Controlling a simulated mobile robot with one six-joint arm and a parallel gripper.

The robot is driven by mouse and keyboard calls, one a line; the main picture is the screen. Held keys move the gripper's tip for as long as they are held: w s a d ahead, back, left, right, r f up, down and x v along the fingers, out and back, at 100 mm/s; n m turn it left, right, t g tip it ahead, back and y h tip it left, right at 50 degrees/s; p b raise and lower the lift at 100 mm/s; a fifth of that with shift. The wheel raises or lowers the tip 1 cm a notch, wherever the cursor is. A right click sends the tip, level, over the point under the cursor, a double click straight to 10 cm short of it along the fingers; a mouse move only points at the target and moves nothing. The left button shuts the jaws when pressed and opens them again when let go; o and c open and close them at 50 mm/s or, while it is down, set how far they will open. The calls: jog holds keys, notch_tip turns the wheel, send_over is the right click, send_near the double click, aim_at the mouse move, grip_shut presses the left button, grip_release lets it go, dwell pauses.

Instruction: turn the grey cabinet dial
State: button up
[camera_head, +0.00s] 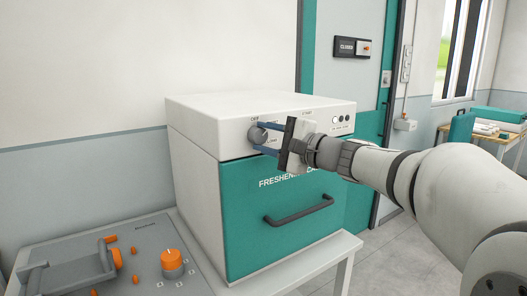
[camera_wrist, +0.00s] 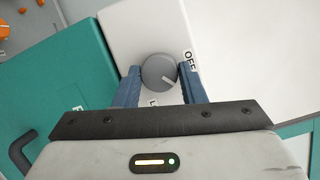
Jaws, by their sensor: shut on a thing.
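The grey dial (camera_head: 257,134) is a round knob on the white upper panel of the cabinet (camera_head: 235,198), which has a teal front door. In the wrist view the dial (camera_wrist: 159,71) sits between the two blue fingers, and its pale pointer line points toward the lower right, below the "OFF" label. My gripper (camera_head: 262,138) reaches in from the right, with one finger above the dial and one below. In the wrist view my gripper (camera_wrist: 160,76) is shut on the dial. Part of the panel lettering is hidden behind the gripper.
The cabinet door has a dark handle (camera_head: 299,211). A grey control box (camera_head: 126,262) with orange knobs stands at the lower left. A teal door with a dark sign (camera_head: 354,48) is behind. A desk (camera_head: 497,140) stands far right.

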jog(key=shift+f+m+y+b, duration=0.3)
jog(key=shift+m+b, duration=0.5)
jog(key=shift+m, duration=0.3)
jog(key=o, duration=0.7)
jog(key=shift+d, duration=0.1)
jog(key=shift+o, duration=1.4)
jog(key=shift+r, duration=0.1)
jog(key=v, duration=0.7)
jog(key=shift+s+d, duration=0.25)
jog(key=shift+s, duration=0.05)
